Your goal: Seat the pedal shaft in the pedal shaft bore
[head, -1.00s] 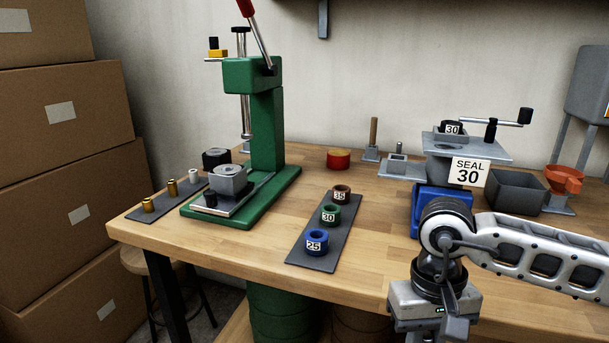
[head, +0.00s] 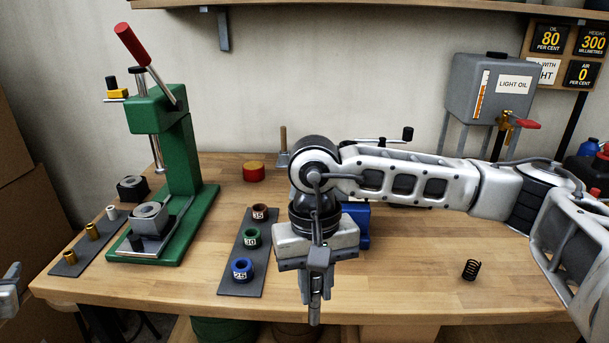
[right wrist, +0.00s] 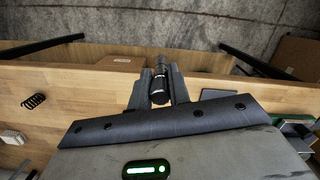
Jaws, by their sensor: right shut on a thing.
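My right gripper (head: 315,300) hangs fingers down near the front edge of the workbench, in the middle of the head view. In the right wrist view its two fingers (right wrist: 160,85) are shut on a short dark cylinder with a greyer end (right wrist: 160,88), which I take for the pedal shaft. The shaft is mostly hidden by the fingers in the head view. A grey piece of my left arm or gripper (head: 10,290) shows at the far left edge; its jaws cannot be made out. I cannot pick out the pedal shaft bore in either view.
A green press (head: 172,170) stands at the left of the workbench (head: 420,285). A dark mat (head: 240,285) holds numbered rings. A black spring (head: 471,269) lies at the right. My right arm covers most of a blue-based fixture (head: 362,225).

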